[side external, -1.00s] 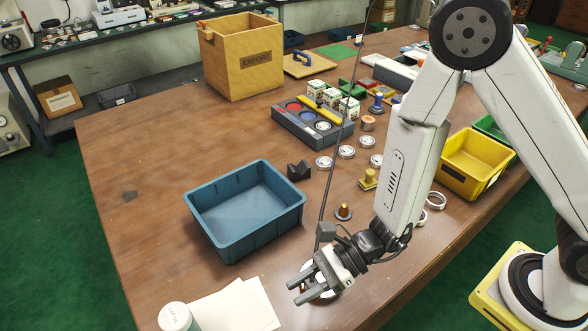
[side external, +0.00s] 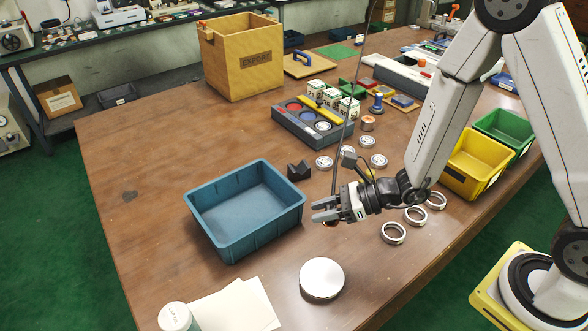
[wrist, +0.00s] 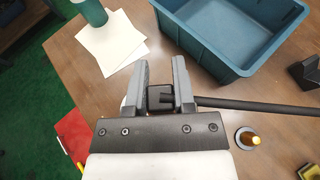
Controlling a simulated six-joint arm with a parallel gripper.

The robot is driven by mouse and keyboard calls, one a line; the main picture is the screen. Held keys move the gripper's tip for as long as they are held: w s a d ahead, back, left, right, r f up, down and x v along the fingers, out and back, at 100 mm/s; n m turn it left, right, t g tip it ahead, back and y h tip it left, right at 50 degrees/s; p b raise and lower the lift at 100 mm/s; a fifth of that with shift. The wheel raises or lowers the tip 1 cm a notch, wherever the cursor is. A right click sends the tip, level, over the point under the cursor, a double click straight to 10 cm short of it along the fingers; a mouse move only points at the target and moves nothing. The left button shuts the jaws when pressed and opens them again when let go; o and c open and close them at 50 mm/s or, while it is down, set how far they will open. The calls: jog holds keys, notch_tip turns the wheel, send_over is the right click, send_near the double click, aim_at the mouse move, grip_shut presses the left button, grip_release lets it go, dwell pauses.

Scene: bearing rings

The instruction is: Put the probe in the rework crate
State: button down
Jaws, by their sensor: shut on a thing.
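My gripper (side external: 326,211) is low over the table, just right of the blue crate (side external: 215,231). In the wrist view, my gripper (wrist: 160,85) is shut on a small dark block, which I take to be the probe (wrist: 160,98). A thin black cord or rod (wrist: 265,109) runs from it to the right. In the side view, this line (side external: 356,95) rises out of the top of the picture. The blue crate looks empty, and its wall also shows in the wrist view (wrist: 215,64). No crate has a readable rework label.
A yellow bin (side external: 464,181) and a green bin (side external: 518,140) stand at right. A wooden EXPORT box (side external: 226,72) stands behind.

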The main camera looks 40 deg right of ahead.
jog(key=w+d+r+m+t+h, duration=0.2)
jog(key=d+m+h, duration=0.2)
jog(key=d, duration=0.8)
jog(key=w+d+r+m+t+h, duration=0.1)
jog(key=d+r+m+t+h, duration=0.2)
jog(key=d, duration=0.9)
jog(key=s+d+r+m+h, duration=0.2)
jog(key=s+d+m+h, duration=0.3)
jog(key=d, duration=0.5)
jog(key=s+d+r+m+h, duration=0.2)
jog(key=s+d+m+h, duration=0.3)
jog(key=d, duration=0.6)
jog(key=w+d+f+n+y, duration=0.1)
jog(key=w+d+f+n, duration=0.1)
jog(key=w+d+f, duration=0.6)
jog(key=shift+w+f+g, duration=0.4)
jog(key=shift+w+f, duration=0.3)
jog(key=shift+w, duration=0.1)
jog(key=shift+f, duration=0.15)
